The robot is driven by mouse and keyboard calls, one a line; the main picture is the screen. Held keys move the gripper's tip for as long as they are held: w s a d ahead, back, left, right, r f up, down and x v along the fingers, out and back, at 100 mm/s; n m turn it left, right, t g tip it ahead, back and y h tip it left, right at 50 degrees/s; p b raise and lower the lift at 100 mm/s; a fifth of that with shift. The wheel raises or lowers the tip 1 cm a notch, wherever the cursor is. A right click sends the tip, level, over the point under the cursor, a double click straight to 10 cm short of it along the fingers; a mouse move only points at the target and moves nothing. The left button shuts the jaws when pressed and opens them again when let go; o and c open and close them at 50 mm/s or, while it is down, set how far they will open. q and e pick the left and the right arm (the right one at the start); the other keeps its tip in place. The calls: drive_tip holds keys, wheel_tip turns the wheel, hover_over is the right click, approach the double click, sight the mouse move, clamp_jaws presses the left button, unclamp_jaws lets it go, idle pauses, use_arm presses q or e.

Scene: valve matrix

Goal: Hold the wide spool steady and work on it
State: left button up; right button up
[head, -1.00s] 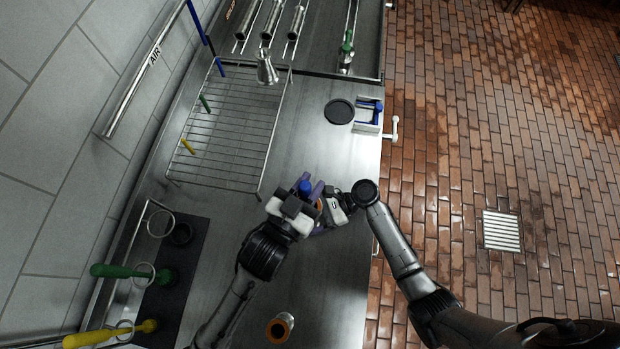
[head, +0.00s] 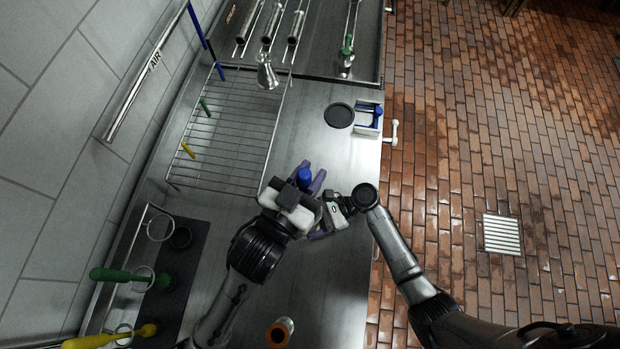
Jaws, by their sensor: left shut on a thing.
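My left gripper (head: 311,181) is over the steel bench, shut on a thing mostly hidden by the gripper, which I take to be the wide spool. A blue cap (head: 305,178) and purple pieces show at its jaws; I cannot tell whether these belong to the held thing. My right gripper (head: 333,213) comes in from the right, close beside the left one, near the bench edge. Its fingertips are hidden, so its opening does not show. I cannot tell whether it touches the held thing. An orange-lined metal cylinder (head: 280,331) stands apart at the bottom of the bench.
A wire rack (head: 225,145) lies at the upper left. A black disc (head: 339,115) and a white fixture with a blue part (head: 368,117) sit near the bench edge. Green-handled (head: 120,275) and yellow-handled (head: 110,338) brushes rest in rings at the lower left.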

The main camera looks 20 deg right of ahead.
use_arm(q)
wheel_tip(320, 180, up, 6)
drive_tip(key=shift+r, duration=0.2)
drive_tip(key=shift+f, duration=0.1)
idle(0.4)
wheel_tip(320, 180, down, 14)
idle(0.9)
drive_tip(key=shift+r, duration=0.2)
wheel_tip(320, 180, up, 14)
idle(0.9)
drive_tip(key=shift+f, duration=0.2)
wheel_tip(320, 180, down, 14)
drive_tip(key=shift+r, duration=0.15)
idle(0.7)
drive_tip(key=shift+r, duration=0.15)
